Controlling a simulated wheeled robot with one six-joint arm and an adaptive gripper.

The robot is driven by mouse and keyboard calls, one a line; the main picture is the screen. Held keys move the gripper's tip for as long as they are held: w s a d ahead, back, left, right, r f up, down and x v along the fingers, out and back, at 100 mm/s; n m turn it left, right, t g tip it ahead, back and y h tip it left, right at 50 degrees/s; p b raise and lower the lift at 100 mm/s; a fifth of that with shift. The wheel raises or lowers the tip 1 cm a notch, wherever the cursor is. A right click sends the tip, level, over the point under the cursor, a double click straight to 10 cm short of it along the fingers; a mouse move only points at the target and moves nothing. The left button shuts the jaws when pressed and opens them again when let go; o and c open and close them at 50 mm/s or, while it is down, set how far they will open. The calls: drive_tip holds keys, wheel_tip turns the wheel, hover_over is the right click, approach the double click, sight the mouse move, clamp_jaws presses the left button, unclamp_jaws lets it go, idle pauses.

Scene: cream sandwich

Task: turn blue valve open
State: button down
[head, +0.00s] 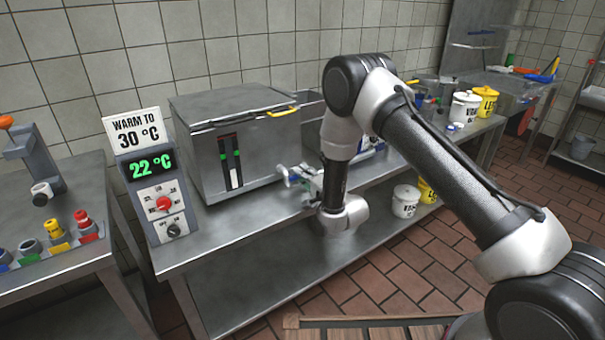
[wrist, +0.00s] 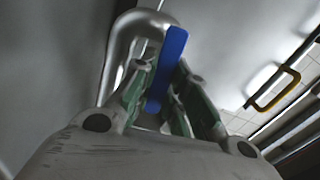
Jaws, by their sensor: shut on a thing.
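The blue valve handle (wrist: 168,62) is a flat blue bar in the wrist view, standing between my green-padded fingers. A curved metal pipe (wrist: 120,45) bends just behind and left of it. My gripper (head: 292,178) is at the front right of the steel tank (head: 235,140) in the head view, low near the bench top. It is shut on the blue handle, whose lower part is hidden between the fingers. In the head view the handle is too small and too covered to make out clearly.
A panel (head: 152,175) reading "WARM TO 30 °C" and 22 °C, with a red knob, stands left of the tank. A yellow handle (head: 283,113) is on the tank lid. White buckets (head: 405,200) and yellow buckets stand to the right, on the bench and lower shelf.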

drive_tip(key=shift+f, duration=0.1)
idle(0.4)
drive_tip(key=c, duration=1.4)
unclamp_jaws()
drive_tip(key=shift+s+d, duration=0.1)
drive_tip(key=v, duration=1.1)
drive_tip(key=shift+s+d, duration=0.25)
drive_tip(key=shift+s, duration=0.05)
